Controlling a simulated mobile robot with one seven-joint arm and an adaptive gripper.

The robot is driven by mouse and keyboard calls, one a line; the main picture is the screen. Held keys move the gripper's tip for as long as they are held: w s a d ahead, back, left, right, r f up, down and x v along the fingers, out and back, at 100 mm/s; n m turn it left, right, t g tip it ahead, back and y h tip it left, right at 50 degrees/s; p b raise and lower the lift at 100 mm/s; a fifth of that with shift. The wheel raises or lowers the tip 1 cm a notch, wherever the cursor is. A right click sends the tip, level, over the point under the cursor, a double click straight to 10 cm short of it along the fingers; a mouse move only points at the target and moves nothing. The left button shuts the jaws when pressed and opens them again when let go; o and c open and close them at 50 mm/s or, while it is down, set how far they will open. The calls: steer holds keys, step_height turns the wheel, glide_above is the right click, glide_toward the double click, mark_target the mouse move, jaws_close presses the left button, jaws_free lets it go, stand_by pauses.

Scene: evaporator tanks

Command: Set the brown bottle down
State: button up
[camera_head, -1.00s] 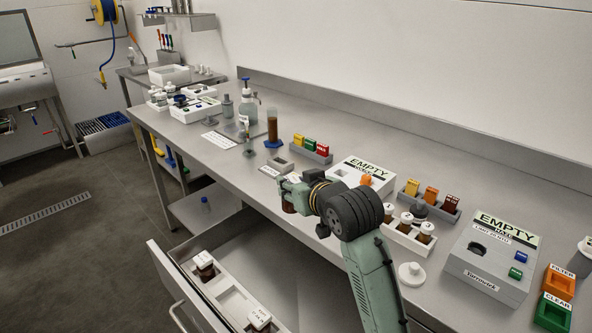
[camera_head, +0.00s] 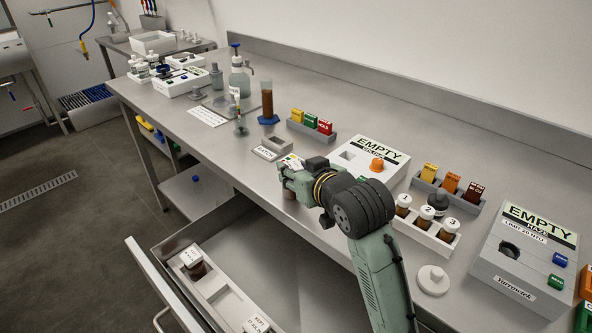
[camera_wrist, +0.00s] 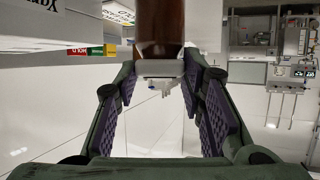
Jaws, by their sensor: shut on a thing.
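My gripper (camera_head: 288,178) is above the front edge of the long steel bench, over the open drawer's back side. It is shut on the brown bottle (camera_head: 291,195), mostly hidden behind my gripper in the head view. In the wrist view the brown bottle (camera_wrist: 161,25) shows between the purple finger pads of my gripper (camera_wrist: 158,85), its pale end toward the fingers. Whether its lower end touches anything cannot be told.
The open drawer (camera_head: 165,287) holds a white rack with another brown bottle (camera_head: 196,266). On the bench are a small grey block (camera_head: 280,144), a white EMPTY box (camera_head: 392,160), a white rack of numbered bottles (camera_head: 425,236) and a white round lid (camera_head: 433,280).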

steer(key=shift+s+r, duration=0.1)
steer(key=shift+r, duration=0.05)
steer(key=shift+f, duration=0.3)
steer(key=o, duration=1.2)
steer(key=shift+o, duration=0.2)
steer(key=shift+r, duration=0.15)
